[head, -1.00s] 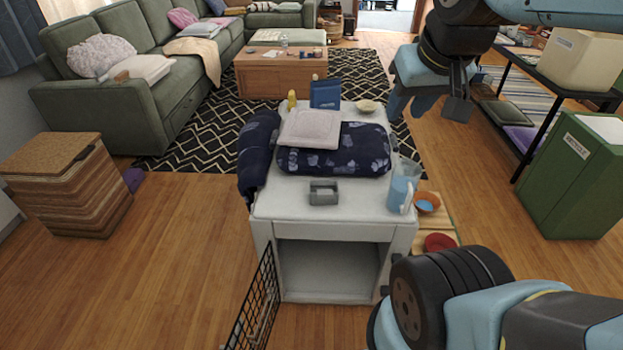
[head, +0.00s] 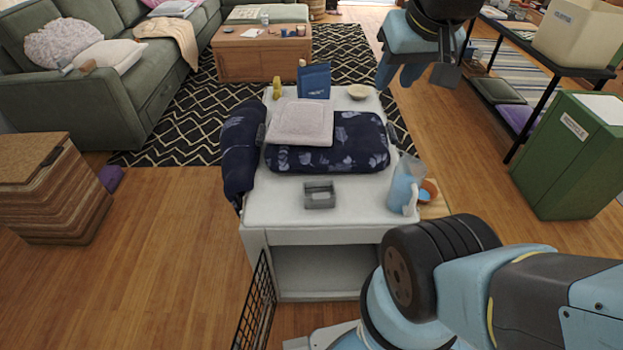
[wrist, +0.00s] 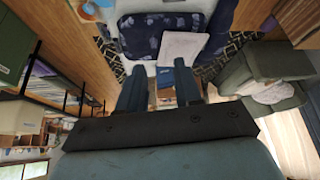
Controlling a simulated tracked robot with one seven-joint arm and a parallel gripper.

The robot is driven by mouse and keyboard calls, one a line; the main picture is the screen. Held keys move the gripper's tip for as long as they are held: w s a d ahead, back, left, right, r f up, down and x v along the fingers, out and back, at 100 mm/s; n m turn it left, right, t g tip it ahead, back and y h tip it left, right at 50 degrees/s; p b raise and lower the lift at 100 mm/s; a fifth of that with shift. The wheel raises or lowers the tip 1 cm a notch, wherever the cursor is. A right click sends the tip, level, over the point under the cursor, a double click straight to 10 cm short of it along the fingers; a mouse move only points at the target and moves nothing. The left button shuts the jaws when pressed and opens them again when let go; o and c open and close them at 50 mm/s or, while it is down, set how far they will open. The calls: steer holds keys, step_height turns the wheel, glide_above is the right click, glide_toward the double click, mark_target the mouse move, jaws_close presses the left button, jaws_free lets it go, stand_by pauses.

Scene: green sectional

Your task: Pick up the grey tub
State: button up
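A small grey tub (head: 319,195) stands on the front part of the white table (head: 285,211), left of a blue pitcher. My gripper (head: 418,76) hangs in the air to the upper right of the table in the head view, well apart from the tub. In the wrist view my gripper (wrist: 162,78) shows two fingers spread apart with nothing between them. The tub cannot be made out in the wrist view.
A folded navy patterned cushion (head: 345,148) with a pale cloth (head: 301,121) lies behind the tub. The blue pitcher (head: 405,185) stands at the right edge. A blue box (head: 314,80) and pale bowl (head: 358,91) stand at the back. A black wire rack (head: 256,305) stands at the front left.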

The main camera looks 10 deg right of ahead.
steer(key=w+a+f+g, duration=0.1)
steer(key=w+a+f, duration=0.2)
steer(key=w+f, duration=0.35)
steer(key=w+a+f+g+y, duration=0.1)
steer(key=w+a+f+g, duration=0.15)
steer(key=w+f, duration=0.4)
steer(key=w+a+f+g, duration=0.1)
steer(key=w+a+f, duration=0.2)
steer(key=w+f, duration=0.4)
steer(key=shift+m+g+h, duration=0.5)
steer(key=shift+m+g, duration=0.05)
steer(key=shift+m, duration=0.15)
steer(key=a+f, duration=0.1)
steer(key=f, duration=0.6)
steer(key=w+a+f, duration=0.1)
steer(key=f, duration=0.7)
steer(key=a+f, duration=0.1)
steer(key=f, duration=0.7)
steer(key=shift+w, duration=0.4)
steer(key=shift+s+f, duration=0.15)
steer(key=shift+f, duration=1.2)
steer(key=shift+s+f, duration=0.15)
steer(key=shift+f, duration=1.2)
steer(key=shift+c, duration=0.4)
jaws_close()
